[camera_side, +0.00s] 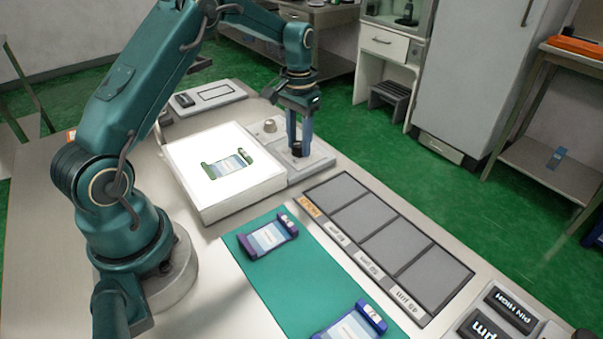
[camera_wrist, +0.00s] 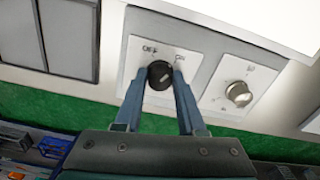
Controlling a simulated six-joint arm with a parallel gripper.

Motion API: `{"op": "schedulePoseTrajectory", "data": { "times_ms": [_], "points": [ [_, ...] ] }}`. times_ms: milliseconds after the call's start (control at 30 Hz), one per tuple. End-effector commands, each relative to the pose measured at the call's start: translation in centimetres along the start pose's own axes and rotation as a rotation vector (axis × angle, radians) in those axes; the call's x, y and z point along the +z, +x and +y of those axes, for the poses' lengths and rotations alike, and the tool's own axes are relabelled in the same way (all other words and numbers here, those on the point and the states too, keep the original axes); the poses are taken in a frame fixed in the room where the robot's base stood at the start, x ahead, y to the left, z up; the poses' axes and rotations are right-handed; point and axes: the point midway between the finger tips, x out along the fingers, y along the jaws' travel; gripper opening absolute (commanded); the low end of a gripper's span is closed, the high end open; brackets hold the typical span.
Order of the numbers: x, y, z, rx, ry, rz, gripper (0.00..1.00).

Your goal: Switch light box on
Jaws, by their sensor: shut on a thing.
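The light box (camera_side: 188,152) stands left of my gripper in the side view, its top face bright white. A green-ended holder with a pale labelled piece (camera_side: 229,165) lies on it. Along its right edge is a grey control panel with a black rotary knob (camera_wrist: 160,76), marked OFF on the left and ON on the right in the wrist view. My gripper (camera_side: 299,146) points down at this knob, and its two fingers (camera_wrist: 158,73) are closed around it. I cannot tell exactly which mark the knob's pale line points to.
A silver dial (camera_wrist: 238,93) sits beside the black knob on the panel. A grey tray (camera_side: 375,228) with labelled compartments lies to the right. A teal mat (camera_side: 300,275) with two purple-ended holders is in front. Dark labelled blocks (camera_side: 497,315) sit at lower right.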

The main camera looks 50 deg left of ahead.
Motion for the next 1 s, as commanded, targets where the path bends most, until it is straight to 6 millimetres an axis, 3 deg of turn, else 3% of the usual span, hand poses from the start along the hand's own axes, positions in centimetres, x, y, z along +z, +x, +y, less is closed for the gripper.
{"op": "schedulePoseTrajectory", "data": {
  "times_ms": [300,800,833,900,1000],
  "points": [
    [-0.04,-0.09,-0.03,0.000,0.107,0.002,0.00],
    [-0.06,-0.10,-0.03,-0.001,0.127,0.002,0.00],
    [-0.06,-0.10,-0.03,-0.001,0.127,0.003,0.43],
    [-0.05,-0.09,-0.03,-0.001,0.127,0.002,0.69],
    [-0.04,-0.06,-0.02,0.000,0.126,0.002,0.69]
  ]
}}
